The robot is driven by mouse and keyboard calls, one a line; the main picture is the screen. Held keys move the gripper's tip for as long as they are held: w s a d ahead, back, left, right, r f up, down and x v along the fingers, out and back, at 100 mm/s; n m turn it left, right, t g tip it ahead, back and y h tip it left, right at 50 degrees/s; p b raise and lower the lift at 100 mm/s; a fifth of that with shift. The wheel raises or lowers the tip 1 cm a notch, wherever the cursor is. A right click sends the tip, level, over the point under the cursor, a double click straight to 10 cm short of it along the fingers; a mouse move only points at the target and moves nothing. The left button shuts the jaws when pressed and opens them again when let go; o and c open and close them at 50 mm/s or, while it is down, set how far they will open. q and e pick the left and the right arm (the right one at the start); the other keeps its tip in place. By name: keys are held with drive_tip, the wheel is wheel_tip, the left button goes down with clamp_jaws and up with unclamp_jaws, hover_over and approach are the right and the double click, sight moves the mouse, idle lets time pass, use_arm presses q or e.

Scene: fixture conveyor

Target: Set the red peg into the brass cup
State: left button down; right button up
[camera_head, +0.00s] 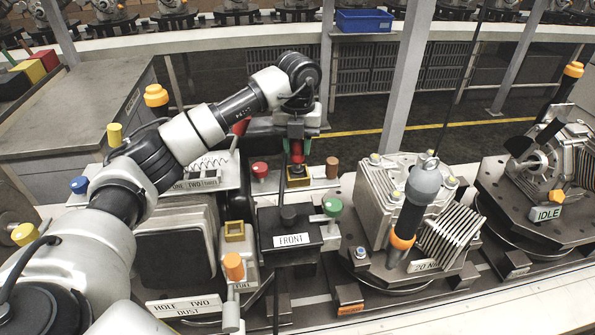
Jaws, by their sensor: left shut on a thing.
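My left gripper (297,136), with green fingertips, points down and is shut on the red peg (297,157). The peg is upright, and its lower end meets the opening of a square brass cup (299,181). I cannot tell how deep it sits in the cup. The gripper hides the peg's upper part. A second square brass cup (235,232) stands nearer, left of the block marked FRONT. My right gripper is not in view.
A red-topped peg (259,170) and a brown peg (332,166) stand either side of the cup. A green-topped post (332,206) and the FRONT block (290,239) are nearer. A motor housing (385,195) and an upright grey tool (414,200) stand right.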

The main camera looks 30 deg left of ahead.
sight(298, 155)
use_arm(q)
drive_tip(key=shift+f+b, duration=0.4)
drive_tip(key=shift+f, duration=0.3)
drive_tip(key=shift+f, duration=0.4)
drive_tip(key=shift+f+b, duration=0.15)
drive_tip(key=shift+b, duration=0.15)
drive_tip(key=shift+f, duration=0.4)
drive_tip(key=c, duration=0.7)
unclamp_jaws()
